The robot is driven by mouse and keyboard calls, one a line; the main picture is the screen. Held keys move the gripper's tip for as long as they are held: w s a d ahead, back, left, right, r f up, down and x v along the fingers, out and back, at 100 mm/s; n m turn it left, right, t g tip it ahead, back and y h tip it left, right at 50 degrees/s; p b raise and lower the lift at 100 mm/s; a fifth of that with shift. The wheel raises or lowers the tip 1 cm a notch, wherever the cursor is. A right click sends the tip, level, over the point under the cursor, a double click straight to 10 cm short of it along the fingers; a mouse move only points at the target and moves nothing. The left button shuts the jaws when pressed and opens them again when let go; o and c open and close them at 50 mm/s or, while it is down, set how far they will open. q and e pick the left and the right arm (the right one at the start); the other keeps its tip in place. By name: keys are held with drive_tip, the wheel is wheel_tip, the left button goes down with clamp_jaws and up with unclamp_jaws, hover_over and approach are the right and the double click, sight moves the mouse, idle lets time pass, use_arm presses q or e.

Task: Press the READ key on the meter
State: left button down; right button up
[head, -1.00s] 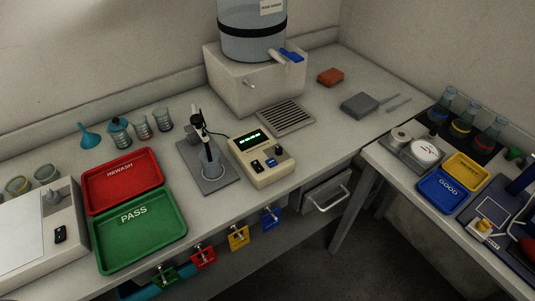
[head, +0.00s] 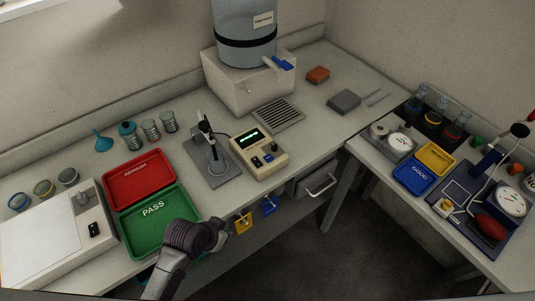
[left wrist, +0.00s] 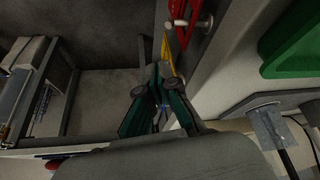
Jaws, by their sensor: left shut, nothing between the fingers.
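The meter (head: 259,152) is a beige box with a lit green display (head: 251,138), standing on the bench right of the probe stand. Dark and blue keys (head: 262,160) and a knob show on its face; their labels are too small to read. My left gripper (head: 220,230) is at the bench's front edge, in front of the green tray and to the left and front of the meter. It is shut and empty, apart from the meter. Its fingers (left wrist: 160,85) also show in the left wrist view, where I cannot make out the meter. My right gripper is not in view.
The green PASS tray (head: 140,244) and red tray (head: 138,181) lie further left. Yellow (head: 243,224) and blue tags hang on the bench front near my gripper. A drain grille (head: 278,114) lies behind the meter.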

sight(267, 159)
use_arm(q)
drive_tip(key=w+d+r+m+h, duration=0.1)
drive_tip(key=w+d+r+m, duration=0.1)
drive_tip(key=w, duration=0.2)
drive_tip(key=w+d+r+m+h+p, duration=0.1)
drive_tip(key=w+d+r+m, duration=0.1)
drive_tip(key=w+d+r, duration=0.1)
drive_tip(key=w+d+r+m+t+p, duration=0.1)
drive_tip(key=w+d+r+m, duration=0.1)
drive_tip(key=w, duration=0.3)
drive_tip(key=shift+w+d+r+h, duration=0.3)
drive_tip(key=shift+d+r+h, duration=0.1)
drive_tip(key=shift+d+r, duration=0.15)
drive_tip(key=w+d+r+m, duration=0.1)
drive_tip(key=w+r+m, duration=0.2)
drive_tip(key=w+r, duration=0.1)
drive_tip(key=w+d+r+m+h+p, duration=0.1)
drive_tip(key=w+d+r+m, duration=0.1)
drive_tip(key=w+r, duration=0.3)
drive_tip(key=shift+w+d+r+m+t+p, duration=0.3)
drive_tip(key=shift+w+m+t, duration=0.15)
drive_tip(key=shift+w, duration=0.2)
wheel_tip(267, 159, down, 9)
drive_tip(key=b, duration=0.7)
drive_tip(key=shift+f+b, duration=0.35)
